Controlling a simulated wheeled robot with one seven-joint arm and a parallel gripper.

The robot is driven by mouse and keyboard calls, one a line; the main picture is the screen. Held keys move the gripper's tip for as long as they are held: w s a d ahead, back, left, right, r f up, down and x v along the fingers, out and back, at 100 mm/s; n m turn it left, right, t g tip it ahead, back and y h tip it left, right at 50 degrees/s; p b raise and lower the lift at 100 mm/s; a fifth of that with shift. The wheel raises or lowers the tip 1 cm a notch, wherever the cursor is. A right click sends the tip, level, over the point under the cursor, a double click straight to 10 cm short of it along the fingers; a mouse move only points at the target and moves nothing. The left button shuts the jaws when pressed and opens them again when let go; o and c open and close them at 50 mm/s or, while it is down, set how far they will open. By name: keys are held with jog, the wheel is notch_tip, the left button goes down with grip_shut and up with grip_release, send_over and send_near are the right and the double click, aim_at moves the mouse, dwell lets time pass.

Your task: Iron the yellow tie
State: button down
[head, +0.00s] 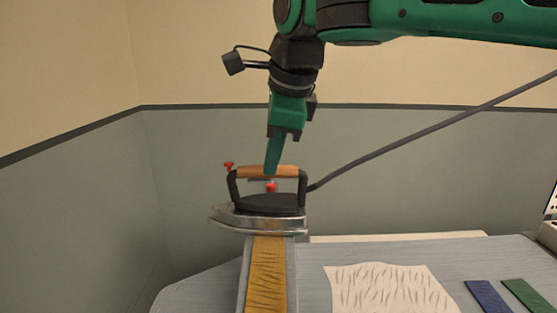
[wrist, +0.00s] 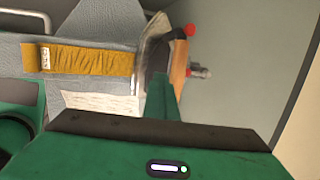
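The yellow tie (head: 266,275) lies lengthwise on a narrow grey board and looks wrinkled. It also shows in the wrist view (wrist: 95,60), with a small pale tag near its left end. The iron (head: 268,208) has a metal sole, a black body and a wooden handle; it sits at the far end of the visible tie and hides what lies beneath it. My gripper (head: 272,168) is at the iron's handle from above, with a finger overlapping the wood. In the wrist view the finger (wrist: 160,95) reaches the handle (wrist: 179,70). Whether both fingers close on it is hidden.
A cream wrinkled cloth (head: 388,289) lies on the grey-blue table (head: 455,258), right of the board. A blue strip (head: 488,296) and a green strip (head: 527,294) lie farther right. The iron's dark cord (head: 420,137) runs up to the right. A wall stands behind.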

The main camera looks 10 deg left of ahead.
jog(key=shift+f, duration=1.5)
dwell(0.8)
jog(key=shift+s, duration=0.1)
jog(key=shift+s+d, duration=1.2)
jog(key=shift+s, duration=3.75)
send_over(273, 217)
jog(key=shift+f, duration=0.8)
jog(key=shift+s+d+f, duration=0.1)
jog(key=shift+s+d, duration=0.15)
jog(key=shift+s, duration=0.75)
jog(key=shift+s+d, duration=0.2)
jog(key=shift+s, duration=0.8)
